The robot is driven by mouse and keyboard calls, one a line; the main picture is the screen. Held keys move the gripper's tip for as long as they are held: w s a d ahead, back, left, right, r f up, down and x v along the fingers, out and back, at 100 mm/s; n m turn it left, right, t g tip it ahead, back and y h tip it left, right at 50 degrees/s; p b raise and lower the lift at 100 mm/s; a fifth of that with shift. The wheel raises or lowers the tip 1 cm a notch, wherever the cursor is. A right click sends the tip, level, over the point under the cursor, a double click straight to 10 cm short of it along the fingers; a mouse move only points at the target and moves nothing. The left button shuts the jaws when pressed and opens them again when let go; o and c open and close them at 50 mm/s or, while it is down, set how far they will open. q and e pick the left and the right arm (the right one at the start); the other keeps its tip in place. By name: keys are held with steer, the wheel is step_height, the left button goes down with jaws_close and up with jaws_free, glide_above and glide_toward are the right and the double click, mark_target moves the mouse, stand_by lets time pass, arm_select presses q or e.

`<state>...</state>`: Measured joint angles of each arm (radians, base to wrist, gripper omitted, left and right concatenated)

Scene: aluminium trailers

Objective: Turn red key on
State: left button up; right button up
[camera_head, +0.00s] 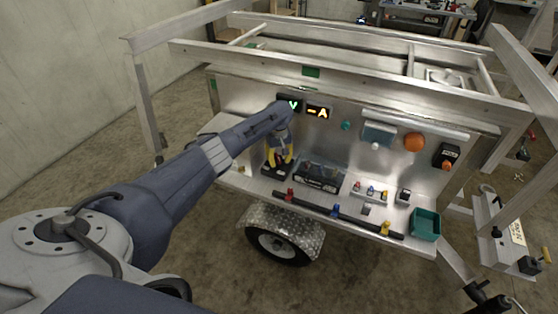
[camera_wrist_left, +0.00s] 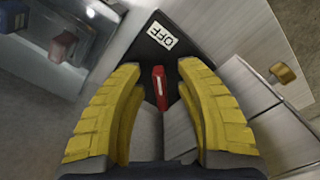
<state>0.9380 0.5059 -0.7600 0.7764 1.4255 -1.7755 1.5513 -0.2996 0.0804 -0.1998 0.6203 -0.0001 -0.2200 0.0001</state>
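The red key (camera_wrist_left: 159,88) stands on a black switch panel (camera_wrist_left: 158,24) with a white OFF label (camera_wrist_left: 162,36) in the left wrist view. My left gripper (camera_wrist_left: 160,72) has yellow fingers, open, one on each side of the key with gaps to it. In the head view the left gripper (camera_head: 281,160) reaches down to the black switch box (camera_head: 268,170) at the left of the trailer's ledge. The key cannot be made out there. My right gripper is not in view.
A black box with switches (camera_head: 320,178) sits right of the gripper. Colored handles on a black bar (camera_head: 335,211) run along the ledge's front. A teal bin (camera_head: 425,224) and an orange knob (camera_head: 414,140) are further right. Lit displays (camera_head: 317,112) are on the panel above.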

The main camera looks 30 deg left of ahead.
arm_select(q)
steer(key=shift+f, duration=0.1)
jaws_close()
stand_by(0.3)
steer(key=shift+m, duration=0.4)
steer(key=m, duration=0.4)
steer(key=shift+s+a, duration=0.2)
steer(key=shift+s, duration=0.05)
steer(key=m, duration=0.4)
steer(key=shift+s+a+m, duration=0.1)
steer(key=shift+a+m, duration=0.2)
steer(key=shift+a, duration=0.05)
steer(key=m, duration=0.4)
steer(key=shift+a, duration=0.3)
steer(key=shift+w+a+m, duration=0.1)
steer(key=shift+a+m, duration=0.05)
steer(key=shift+m, duration=0.95)
steer(key=shift+w+a+m, duration=0.1)
steer(key=shift+m, duration=1)
